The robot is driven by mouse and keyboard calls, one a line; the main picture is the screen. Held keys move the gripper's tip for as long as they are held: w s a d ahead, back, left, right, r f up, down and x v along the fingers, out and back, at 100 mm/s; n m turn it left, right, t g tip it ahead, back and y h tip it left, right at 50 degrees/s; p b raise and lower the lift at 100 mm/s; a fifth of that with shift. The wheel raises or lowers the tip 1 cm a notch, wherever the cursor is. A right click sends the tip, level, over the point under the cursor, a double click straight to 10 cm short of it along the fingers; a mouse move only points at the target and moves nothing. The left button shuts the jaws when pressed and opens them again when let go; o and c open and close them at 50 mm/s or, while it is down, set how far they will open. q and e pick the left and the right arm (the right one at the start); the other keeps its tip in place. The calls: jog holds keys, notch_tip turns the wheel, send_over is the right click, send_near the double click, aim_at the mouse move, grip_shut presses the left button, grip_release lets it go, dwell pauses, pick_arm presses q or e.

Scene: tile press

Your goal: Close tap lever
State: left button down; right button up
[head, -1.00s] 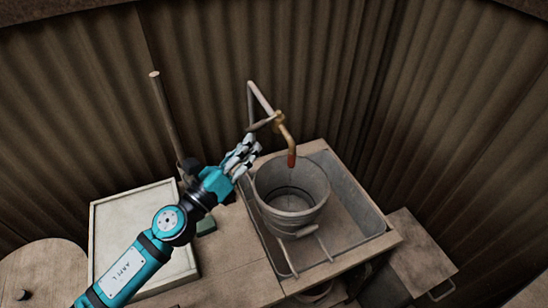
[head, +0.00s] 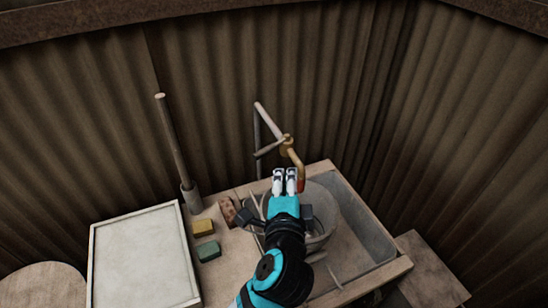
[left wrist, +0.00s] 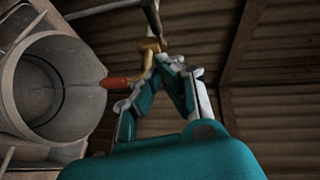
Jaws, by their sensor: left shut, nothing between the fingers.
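The tap has a brass body (head: 287,143) on a grey pipe (head: 268,119) by the corrugated wall. A thin grey lever (head: 267,150) sticks out to the left from the brass body. The spout's red tip (head: 301,186) hangs over a metal bucket (head: 325,222). My left gripper (head: 285,174) is shut and empty, just in front of the tap and left of the red tip. In the left wrist view, the closed fingertips (left wrist: 174,64) appear close to the brass part (left wrist: 149,47); contact cannot be told. The red tip (left wrist: 114,82) and bucket (left wrist: 18,90) show left of them.
The bucket stands in a grey basin (head: 375,233). On the wooden counter left of it are a yellow block (head: 203,227), a green block (head: 208,251) and a reddish-brown block (head: 227,211). A pale tray (head: 140,262) and an upright pole (head: 174,142) stand further left.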

aim_at(270, 148)
pick_arm(q)
jog(key=w+a+f+p, duration=0.1)
jog(key=w+a+p, duration=0.1)
jog(key=w, duration=0.4)
jog(key=shift+a+f, duration=0.15)
jog(key=shift+a, duration=0.1)
